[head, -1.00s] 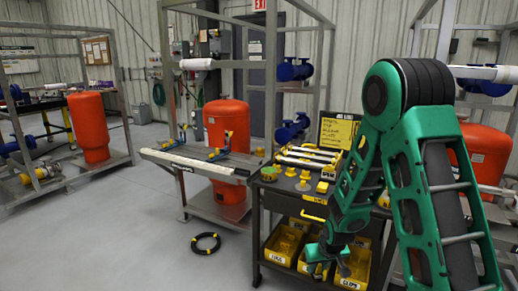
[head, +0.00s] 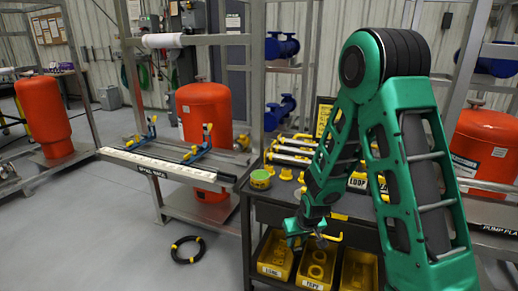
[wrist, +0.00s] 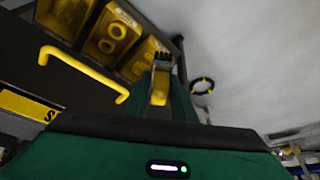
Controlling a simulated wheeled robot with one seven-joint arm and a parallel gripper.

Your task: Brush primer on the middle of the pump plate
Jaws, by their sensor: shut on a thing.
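My gripper (head: 318,240) hangs low in front of the tool cart in the head view. In the wrist view my gripper (wrist: 160,86) is shut on a brush (wrist: 160,92) with a yellow handle, a grey band and dark bristles. A round yellow-green tin (head: 260,180) stands on the cart's left front top. At the right edge a label reading "PUMP PLA" (head: 493,229) marks a skid's front edge; the plate surface there is mostly cut off or behind my arm.
The cart (head: 275,214) holds yellow-ended rods on top and yellow bins (head: 276,255) below. To the left is a skid frame with an orange tank (head: 205,120) and blue clamps (head: 200,147). A black hose ring (head: 188,249) lies on the open grey floor.

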